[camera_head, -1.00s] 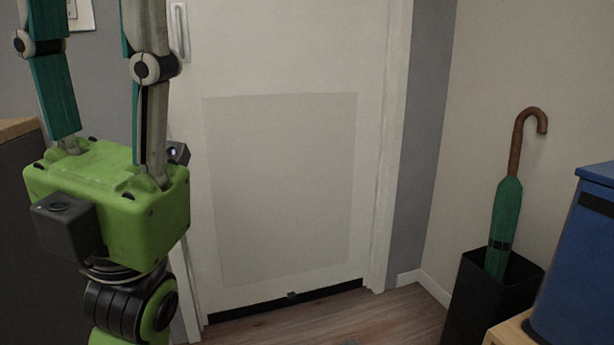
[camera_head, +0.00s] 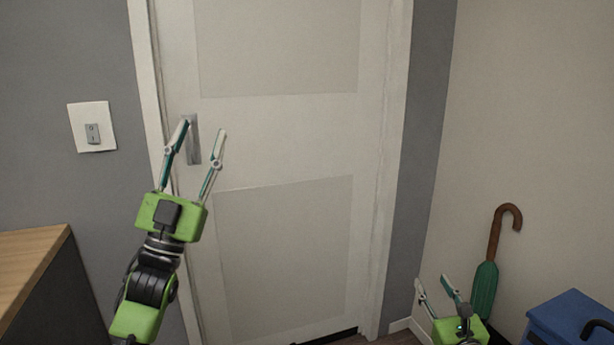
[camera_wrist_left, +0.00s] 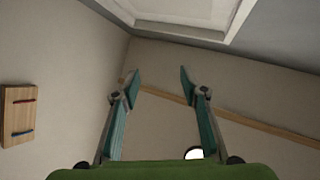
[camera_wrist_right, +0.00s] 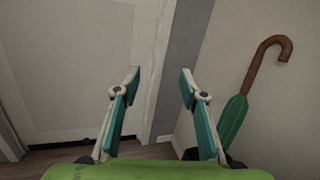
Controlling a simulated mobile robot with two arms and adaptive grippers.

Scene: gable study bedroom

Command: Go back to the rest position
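My left gripper (camera_head: 205,128) is raised in front of the closed white door (camera_head: 285,130) in the head view, over the door's handle plate (camera_head: 192,140). It is open and empty; the left wrist view shows its parted fingers (camera_wrist_left: 159,75) against upper walls and ceiling. My right gripper (camera_head: 436,285) is low at the bottom right of the head view, partly cut off by the frame edge. The right wrist view shows its fingers (camera_wrist_right: 160,80) apart with nothing between them, facing the door's edge and frame.
A green umbrella with a brown handle (camera_head: 494,245) stands close right of my right gripper. A blue box (camera_head: 570,318) is at the lower right. A wooden-topped cabinet (camera_head: 35,262) stands lower left, below a light switch (camera_head: 92,132). The wall's right side is clear.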

